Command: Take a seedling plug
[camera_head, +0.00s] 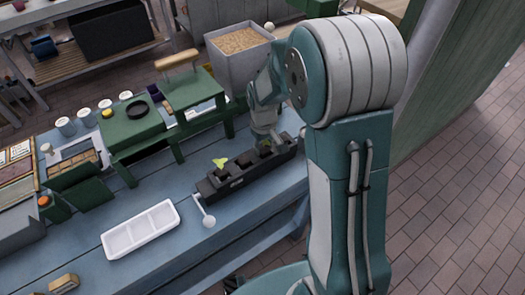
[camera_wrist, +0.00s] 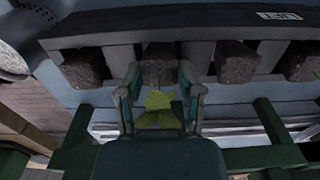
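A long black seedling tray (camera_head: 228,180) lies on the blue bench in the head view. Its dark wall (camera_wrist: 215,27) crosses the top of the wrist view. Several dark soil plugs (camera_wrist: 236,62) sit in a row in its slots. My gripper (camera_wrist: 159,72) points down at the tray. Its two fingers stand apart, one on each side of a middle plug (camera_wrist: 158,52). A yellow-green seedling leaf (camera_wrist: 157,104) shows between the fingers. Whether the fingers touch the plug cannot be told.
A small round-ended tool (camera_head: 207,219) lies by the black tray. A green stand (camera_head: 140,135) and a grey bin of pellets (camera_head: 235,67) stand behind.

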